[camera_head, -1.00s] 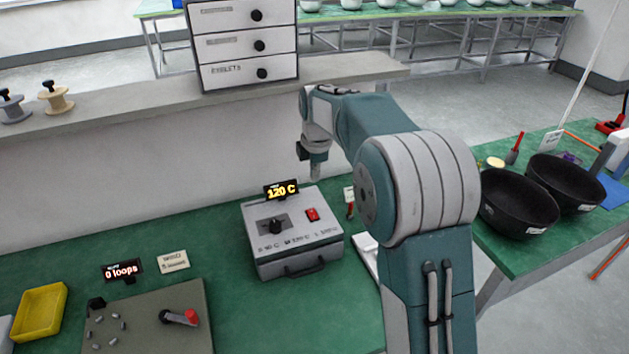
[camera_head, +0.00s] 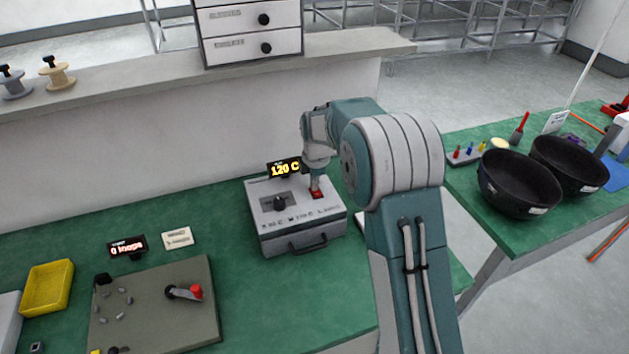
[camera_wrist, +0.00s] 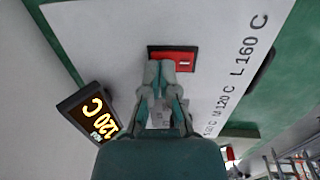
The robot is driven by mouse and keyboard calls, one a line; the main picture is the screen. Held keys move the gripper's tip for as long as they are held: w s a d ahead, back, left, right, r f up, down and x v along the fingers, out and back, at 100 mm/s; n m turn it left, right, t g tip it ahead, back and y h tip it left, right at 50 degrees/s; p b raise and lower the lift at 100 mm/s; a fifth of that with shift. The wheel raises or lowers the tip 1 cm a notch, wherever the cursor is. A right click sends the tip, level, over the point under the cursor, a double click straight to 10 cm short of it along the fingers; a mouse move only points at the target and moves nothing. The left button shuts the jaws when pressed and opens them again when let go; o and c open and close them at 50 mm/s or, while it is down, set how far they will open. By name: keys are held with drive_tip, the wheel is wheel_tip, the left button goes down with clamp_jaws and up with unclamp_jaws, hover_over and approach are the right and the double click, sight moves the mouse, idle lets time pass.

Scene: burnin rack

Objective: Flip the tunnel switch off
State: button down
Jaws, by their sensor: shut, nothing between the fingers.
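My gripper (camera_head: 315,186) points down over the switch. In the wrist view my gripper (camera_wrist: 160,68) is shut and empty, its fingertips at the near edge of the switch. I cannot tell whether they touch it. The fingers hide part of the switch.
A grey board (camera_head: 155,310) with a red-tipped lever (camera_head: 190,292) lies to the left, near a yellow tray (camera_head: 47,287). A drawer unit (camera_head: 250,30) stands on the shelf behind. Black bowls (camera_head: 518,183) sit on the right table.

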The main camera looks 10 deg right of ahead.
drive_tip(key=shift+f, duration=0.2)
drive_tip(key=shift+s, duration=0.1)
drive_tip(key=shift+s+d+r, duration=0.2)
drive_tip(key=shift+s, duration=0.45)
drive_tip(key=shift+a+r, duration=0.1)
